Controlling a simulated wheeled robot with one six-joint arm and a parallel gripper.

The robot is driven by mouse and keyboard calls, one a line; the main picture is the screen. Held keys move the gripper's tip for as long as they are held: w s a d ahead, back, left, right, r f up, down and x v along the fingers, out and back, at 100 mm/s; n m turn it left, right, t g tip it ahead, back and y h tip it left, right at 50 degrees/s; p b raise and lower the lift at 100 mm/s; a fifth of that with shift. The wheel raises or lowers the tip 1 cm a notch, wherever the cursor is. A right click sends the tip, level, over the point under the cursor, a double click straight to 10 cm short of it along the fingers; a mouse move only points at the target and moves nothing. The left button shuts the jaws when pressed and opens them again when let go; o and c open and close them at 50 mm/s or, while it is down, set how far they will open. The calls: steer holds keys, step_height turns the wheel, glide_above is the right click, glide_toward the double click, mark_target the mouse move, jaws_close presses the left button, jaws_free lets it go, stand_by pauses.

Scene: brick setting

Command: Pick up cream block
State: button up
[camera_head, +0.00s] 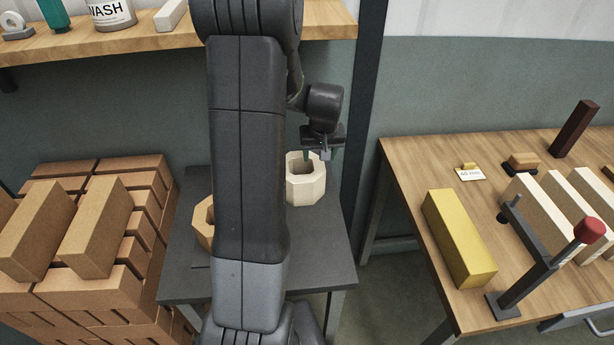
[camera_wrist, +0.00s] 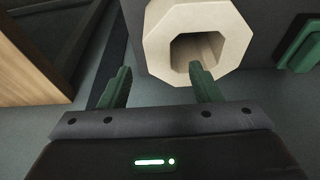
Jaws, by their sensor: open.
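The cream block (camera_head: 305,190) is a hollow octagonal piece standing on a small dark table (camera_head: 334,262). In the wrist view the cream block (camera_wrist: 200,17) shows its open hole at upper middle. My gripper (camera_head: 322,151) is at the block's top in the head view, partly hidden by its own wrist. In the wrist view my gripper (camera_wrist: 160,71) is open and empty between its green fingers. The left finger is outside the block, left of it; the right finger overlaps the hole's near rim. I cannot tell whether it reaches inside.
A tan block (camera_head: 204,224) stands left on the dark table, mostly hidden by my arm. Brick stacks (camera_head: 100,240) are at left. A wooden workbench (camera_head: 405,160) with a yellow block (camera_head: 459,238) is at right. A shelf (camera_head: 120,38) runs above; a dark post (camera_head: 364,110) stands close right.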

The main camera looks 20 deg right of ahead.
mark_target(319, 164)
steer(key=shift+w+d+p+x, duration=0.1)
steer(key=shift+p+x, duration=0.2)
steer(key=shift+x, duration=2.05)
steer(key=shift+w+d+p+x, duration=0.15)
steer(key=shift+p+x, duration=0.1)
steer(key=shift+x, duration=2.05)
steer(key=shift+s+r, duration=0.1)
jaws_close()
